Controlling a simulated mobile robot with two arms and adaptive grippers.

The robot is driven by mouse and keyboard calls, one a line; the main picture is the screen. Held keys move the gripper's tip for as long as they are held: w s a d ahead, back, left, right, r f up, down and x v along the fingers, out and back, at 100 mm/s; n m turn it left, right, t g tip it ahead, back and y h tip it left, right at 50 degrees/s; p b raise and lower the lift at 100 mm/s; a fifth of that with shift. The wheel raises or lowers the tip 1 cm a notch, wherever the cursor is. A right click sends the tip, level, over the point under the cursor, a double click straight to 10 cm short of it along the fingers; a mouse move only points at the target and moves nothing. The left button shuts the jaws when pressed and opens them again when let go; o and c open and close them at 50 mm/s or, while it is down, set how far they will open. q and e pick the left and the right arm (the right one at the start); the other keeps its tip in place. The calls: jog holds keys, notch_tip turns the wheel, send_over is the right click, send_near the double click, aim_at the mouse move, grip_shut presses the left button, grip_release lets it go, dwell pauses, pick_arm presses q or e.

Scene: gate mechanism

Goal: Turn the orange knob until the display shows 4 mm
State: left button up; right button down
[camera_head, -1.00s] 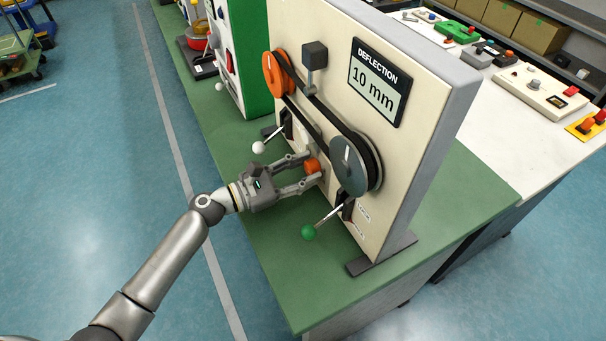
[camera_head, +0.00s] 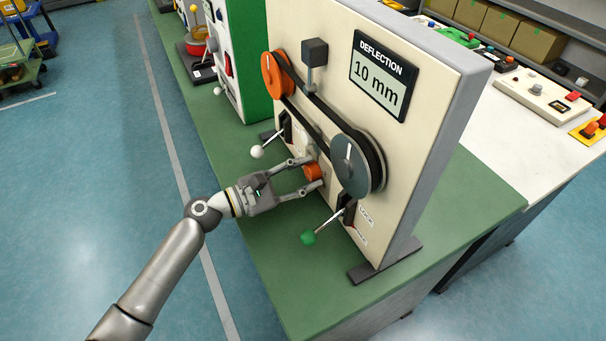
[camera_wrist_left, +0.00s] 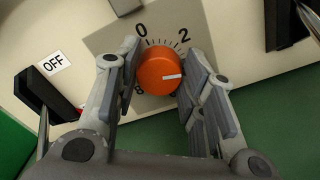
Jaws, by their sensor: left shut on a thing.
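The orange knob (camera_head: 314,172) sits low on the cream panel (camera_head: 420,140), between the two belt pulleys and the levers. My left gripper (camera_head: 312,174) is shut on it, one finger on each side. In the left wrist view the knob (camera_wrist_left: 158,71) shows a white pointer line aimed to the right, towards a finger. The scale shows 0, 2 and part of an 8; other marks are hidden by the fingers. The display (camera_head: 379,77) reads "DEFLECTION 10 mm". My right gripper is not in view.
A white-ball lever (camera_head: 257,152) and a green-ball lever (camera_head: 308,238) stick out on either side of the knob, close to my gripper. A belt links the orange pulley (camera_head: 272,76) and the grey pulley (camera_head: 349,164). The green bench top (camera_head: 290,290) in front is clear.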

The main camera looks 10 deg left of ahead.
pick_arm(q)
jog(key=o, duration=1)
jog(key=v, duration=1.2)
